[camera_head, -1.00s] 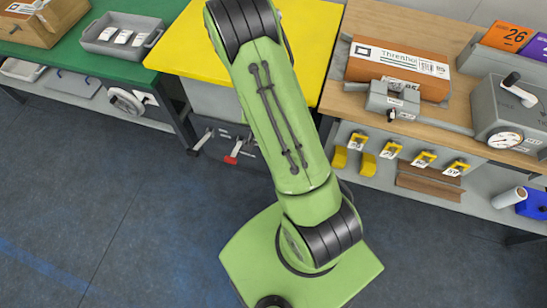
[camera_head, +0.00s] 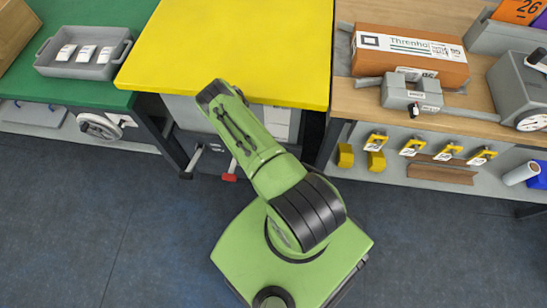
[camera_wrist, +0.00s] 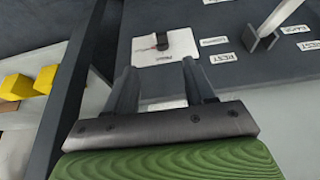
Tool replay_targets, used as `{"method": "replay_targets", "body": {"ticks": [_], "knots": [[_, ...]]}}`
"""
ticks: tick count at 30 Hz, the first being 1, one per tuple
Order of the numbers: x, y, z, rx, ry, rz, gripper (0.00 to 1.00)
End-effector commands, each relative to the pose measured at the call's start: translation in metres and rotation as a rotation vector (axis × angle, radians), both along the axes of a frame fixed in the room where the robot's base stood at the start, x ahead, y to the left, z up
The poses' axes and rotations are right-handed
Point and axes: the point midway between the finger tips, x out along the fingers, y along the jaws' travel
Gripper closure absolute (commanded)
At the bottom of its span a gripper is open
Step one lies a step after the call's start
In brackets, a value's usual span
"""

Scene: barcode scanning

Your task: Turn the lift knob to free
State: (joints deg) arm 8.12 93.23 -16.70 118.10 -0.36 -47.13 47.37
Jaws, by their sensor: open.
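In the wrist view a small dark knob (camera_wrist: 155,41) sits on a white plate on a dark grey panel (camera_wrist: 205,20). It could be the lift knob, but its label is too small to read. My gripper (camera_wrist: 158,68) is open and empty, its two fingers apart, with the white plate showing between and beyond them. I see no contact with the knob. In the head view the panel (camera_head: 212,147) is under the yellow tabletop (camera_head: 230,45), partly hidden by my arm, and my gripper is hidden.
A lever with a pale handle (camera_wrist: 264,38) stands out from the panel at right, near several white labels. A red-ended lever (camera_head: 230,177) shows in the head view. A dark table leg (camera_wrist: 75,80) and yellow blocks (camera_wrist: 15,86) lie left in the wrist view. The floor (camera_head: 90,220) is clear.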

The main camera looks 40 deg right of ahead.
Motion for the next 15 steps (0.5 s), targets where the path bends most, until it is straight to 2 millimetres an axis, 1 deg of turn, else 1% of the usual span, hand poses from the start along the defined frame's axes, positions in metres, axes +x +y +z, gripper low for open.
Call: {"method": "replay_targets", "body": {"ticks": [1, 9, 12, 15], "knots": [[0.003, -0.005, -0.018, -0.002, 0.0, 0.001, 0.46], [0.018, -0.024, -0.08, -0.001, 0.001, 0.001, 0.46], [0.022, -0.03, -0.095, -0.001, 0.001, 0.001, 0.46], [0.025, -0.033, -0.102, 0.0, 0.001, 0.002, 0.46]]}}
